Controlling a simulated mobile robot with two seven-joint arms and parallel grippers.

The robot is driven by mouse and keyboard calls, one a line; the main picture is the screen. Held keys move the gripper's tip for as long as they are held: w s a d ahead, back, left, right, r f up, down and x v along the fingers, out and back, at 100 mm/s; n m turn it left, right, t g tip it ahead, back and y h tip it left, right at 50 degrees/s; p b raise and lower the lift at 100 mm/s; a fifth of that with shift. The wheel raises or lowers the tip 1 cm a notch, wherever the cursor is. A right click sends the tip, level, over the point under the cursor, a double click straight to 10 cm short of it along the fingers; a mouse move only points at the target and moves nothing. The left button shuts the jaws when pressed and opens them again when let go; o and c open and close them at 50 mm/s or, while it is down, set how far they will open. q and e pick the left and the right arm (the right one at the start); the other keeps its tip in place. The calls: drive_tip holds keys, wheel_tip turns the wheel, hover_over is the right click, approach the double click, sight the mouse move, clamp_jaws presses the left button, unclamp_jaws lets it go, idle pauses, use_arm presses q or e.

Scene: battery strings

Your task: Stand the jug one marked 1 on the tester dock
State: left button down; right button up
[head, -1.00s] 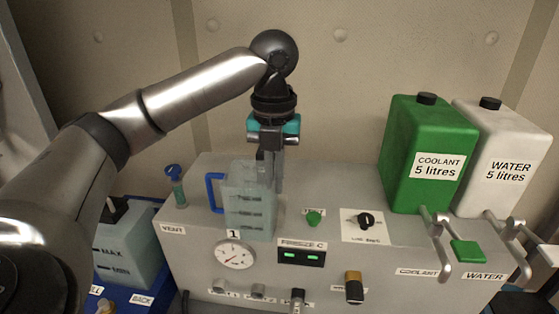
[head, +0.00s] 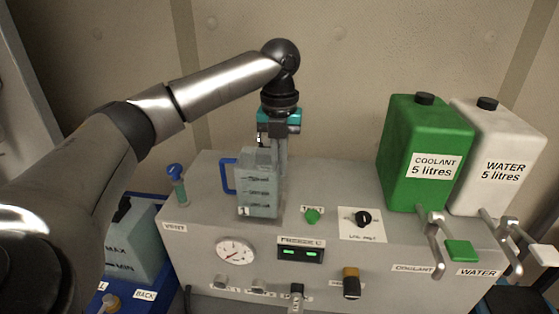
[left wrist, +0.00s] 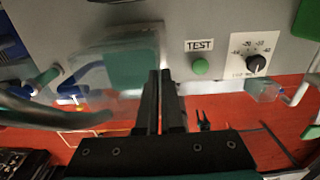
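The clear jug marked 1 (head: 259,190), with a blue handle on its left, is upright at the top of the grey tester in the head view. My left gripper (head: 279,142) comes down from above at the jug's right side, its fingers close together on the jug's wall. In the left wrist view the fingers (left wrist: 162,75) are nearly together at the jug's edge (left wrist: 95,80). A green patch (left wrist: 130,70) shows through the jug. I cannot tell whether the jug's base touches the tester top. My right gripper is not in view.
The grey tester (head: 330,190) has a green test button (head: 312,216) and a knob (head: 362,218) right of the jug. A green coolant tank (head: 425,150) and white water tank (head: 497,155) stand further right. A blue-capped vent (head: 176,183) is left.

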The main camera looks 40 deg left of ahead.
use_arm(q)
drive_tip(key=shift+f, duration=0.15)
drive_tip(key=c, duration=1.1)
unclamp_jaws()
drive_tip(key=shift+o, duration=0.2)
wheel_tip(320, 180, up, 12)
